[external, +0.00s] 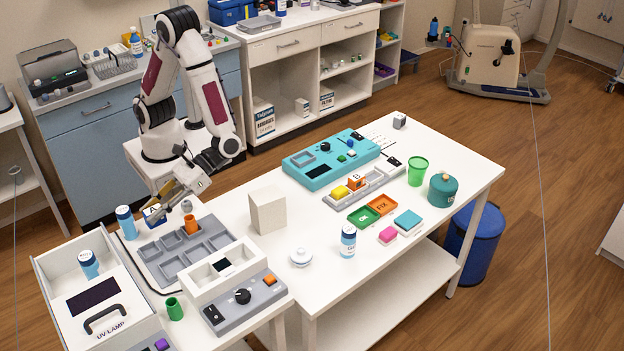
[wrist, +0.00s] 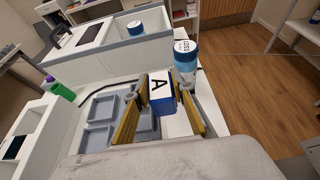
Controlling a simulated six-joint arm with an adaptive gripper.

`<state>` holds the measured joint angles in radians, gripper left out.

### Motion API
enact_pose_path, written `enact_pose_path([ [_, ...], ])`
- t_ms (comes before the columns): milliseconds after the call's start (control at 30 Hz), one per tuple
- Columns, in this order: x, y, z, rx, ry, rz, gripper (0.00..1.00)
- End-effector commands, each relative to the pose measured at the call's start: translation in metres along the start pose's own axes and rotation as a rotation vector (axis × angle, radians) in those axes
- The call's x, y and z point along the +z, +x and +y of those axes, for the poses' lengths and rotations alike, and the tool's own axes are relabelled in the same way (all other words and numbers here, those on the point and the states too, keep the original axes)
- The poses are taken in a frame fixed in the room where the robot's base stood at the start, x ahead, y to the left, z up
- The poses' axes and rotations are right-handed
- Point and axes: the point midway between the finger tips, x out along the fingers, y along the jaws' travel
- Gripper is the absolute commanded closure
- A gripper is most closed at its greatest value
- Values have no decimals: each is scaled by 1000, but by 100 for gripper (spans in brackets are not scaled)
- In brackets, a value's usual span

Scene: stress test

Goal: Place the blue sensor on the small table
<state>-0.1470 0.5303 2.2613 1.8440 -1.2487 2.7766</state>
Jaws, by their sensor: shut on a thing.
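The blue sensor is a blue block (wrist: 160,108) with a white top marked A. My gripper (wrist: 158,100) is shut on it, with the yellow fingers on either side. In the external view the block (external: 152,216) shows at my gripper (external: 166,208), above or beside the back edge of the grey compartment tray (external: 151,252). I cannot tell whether the block touches anything below. The tray lies on a white table at the lower left, which may be the small table. In the wrist view the tray (wrist: 98,110) is partly hidden by my fingers.
A blue-and-white bottle (external: 125,222) stands close left of the block. An orange cup (external: 190,223) is in the tray. An open-topped UV lamp box (external: 45,268) stands left of the tray. The large white table (external: 415,280) holds an orange B block (external: 356,183) and other items.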

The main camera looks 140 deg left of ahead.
Motion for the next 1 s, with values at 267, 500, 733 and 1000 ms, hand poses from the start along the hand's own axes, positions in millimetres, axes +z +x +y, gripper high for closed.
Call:
enact_pose_path([
  [267, -4, 2, 0, -1, -2, -1, 100],
  [500, -22, 10, 0, -1, -3, -2, 100],
  [733, -37, 15, 0, -1, -2, -1, 100],
  [1000, -38, 16, 0, 0, 0, 0, 100],
])
